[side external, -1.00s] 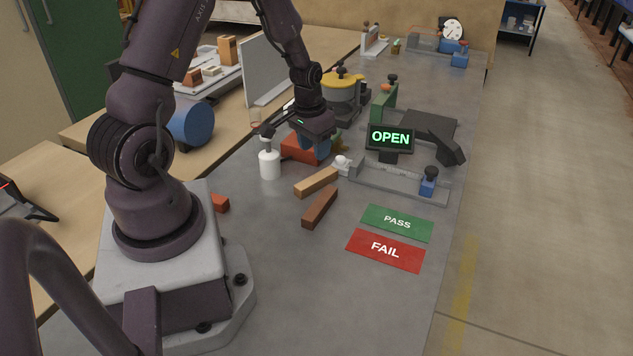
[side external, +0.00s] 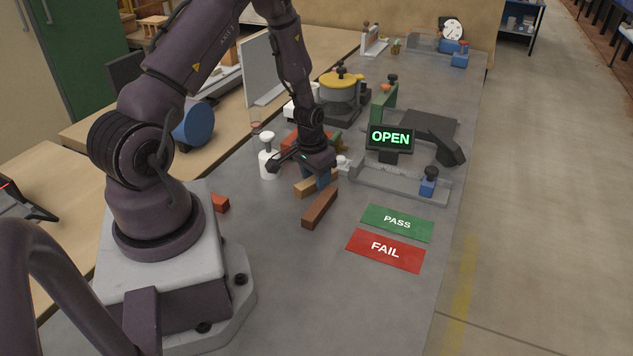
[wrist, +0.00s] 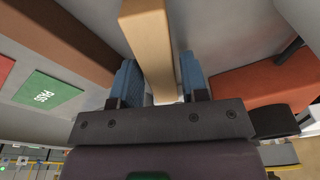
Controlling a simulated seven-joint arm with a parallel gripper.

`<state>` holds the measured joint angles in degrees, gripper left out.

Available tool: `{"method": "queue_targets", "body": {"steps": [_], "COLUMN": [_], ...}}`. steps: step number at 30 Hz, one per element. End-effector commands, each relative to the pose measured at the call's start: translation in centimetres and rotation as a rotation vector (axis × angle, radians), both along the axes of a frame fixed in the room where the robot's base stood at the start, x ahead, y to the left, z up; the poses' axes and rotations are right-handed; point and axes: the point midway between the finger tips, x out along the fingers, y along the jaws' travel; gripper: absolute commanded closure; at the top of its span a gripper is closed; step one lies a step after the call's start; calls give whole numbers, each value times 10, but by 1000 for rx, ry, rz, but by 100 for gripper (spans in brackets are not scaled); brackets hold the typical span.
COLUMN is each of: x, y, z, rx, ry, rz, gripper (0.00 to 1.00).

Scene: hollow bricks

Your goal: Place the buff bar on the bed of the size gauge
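The buff bar (side external: 303,190) lies flat on the grey bench, partly hidden by my gripper (side external: 321,180) in the side view. In the wrist view the buff bar (wrist: 150,42) runs between the two blue fingers of my gripper (wrist: 160,84), which stand apart on either side of it. A gap shows beside the bar, so the gripper looks open around it. The size gauge (side external: 398,187) stands to the right, with a long grey bed and a blue block with a dark knob at its right end. No bar is visible on its bed.
A brown bar (side external: 319,208) lies close in front of the buff bar. A red-orange block (side external: 291,140) and a white bottle (side external: 268,163) stand behind and left. Green PASS (side external: 397,223) and red FAIL (side external: 385,250) plates lie in front.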

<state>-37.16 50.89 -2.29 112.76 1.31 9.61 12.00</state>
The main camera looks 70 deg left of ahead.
Motion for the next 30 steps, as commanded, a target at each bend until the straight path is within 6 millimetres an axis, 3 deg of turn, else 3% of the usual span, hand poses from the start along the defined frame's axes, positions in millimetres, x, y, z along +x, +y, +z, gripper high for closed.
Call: {"method": "queue_targets", "body": {"steps": [1, 4, 6, 17, 30], "x": [0, 0, 0, 1, 1], "y": [0, 0, 0, 0, 0], "z": [0, 0, 0, 9, 78], "rx": [0, 0, 0, 2, 2], "ry": [0, 0, -1, -4, -5], "rz": [0, 0, 0, 0, -1], "gripper": [71, 94, 100, 100, 100]}}
